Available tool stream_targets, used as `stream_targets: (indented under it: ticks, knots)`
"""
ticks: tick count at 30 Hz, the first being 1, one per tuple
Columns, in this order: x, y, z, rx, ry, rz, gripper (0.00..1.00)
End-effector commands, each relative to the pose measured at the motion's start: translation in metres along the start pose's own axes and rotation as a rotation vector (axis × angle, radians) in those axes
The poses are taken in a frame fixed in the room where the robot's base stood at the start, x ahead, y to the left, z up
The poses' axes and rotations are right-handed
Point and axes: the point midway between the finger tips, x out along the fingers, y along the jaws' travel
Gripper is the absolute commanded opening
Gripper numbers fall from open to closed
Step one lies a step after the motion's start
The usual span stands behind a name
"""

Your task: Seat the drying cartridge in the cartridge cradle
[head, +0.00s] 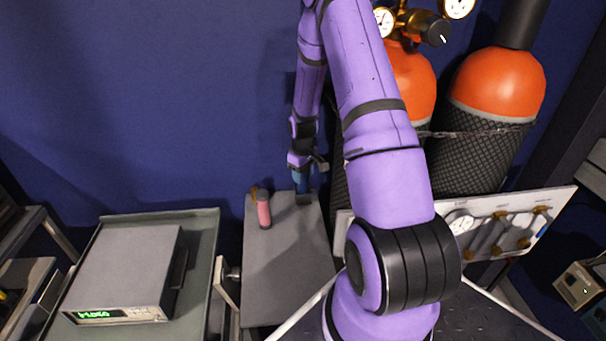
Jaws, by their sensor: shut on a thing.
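My gripper (302,165) is at the back of the grey bench, pointing down. It is shut on a blue cylinder (300,181), which looks like the drying cartridge and stands about upright. A small dark block (304,199), perhaps the cartridge cradle, is just below the blue cartridge at the bench's back right corner. I cannot tell whether the cartridge touches it or is inside it. A pink cylinder (264,213) stands on the bench to the left of my gripper, apart from it.
A small brown-orange piece (254,193) is behind the pink cylinder. The grey bench (285,265) is clear in front. Orange-topped gas cylinders (498,85) and a gauge panel (500,228) are to the right. A grey instrument (125,270) sits on a cart at left.

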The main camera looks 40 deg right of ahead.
Motion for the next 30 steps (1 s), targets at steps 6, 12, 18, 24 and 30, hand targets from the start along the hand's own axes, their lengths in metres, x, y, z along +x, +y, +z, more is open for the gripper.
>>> stream_targets:
  ticks: [6, 12, 18, 24, 30]
  knots:
    - [0.003, 0.000, 0.000, 0.000, 0.000, 0.000, 0.62]
    - [0.003, 0.000, 0.000, 0.000, 0.000, 0.000, 0.69]
    - [-0.002, 0.000, 0.000, 0.000, 0.001, 0.000, 0.69]
    - [-0.029, 0.000, 0.000, 0.000, 0.002, 0.001, 0.69]
    - [-0.070, 0.001, 0.000, 0.001, 0.004, 0.003, 0.69]
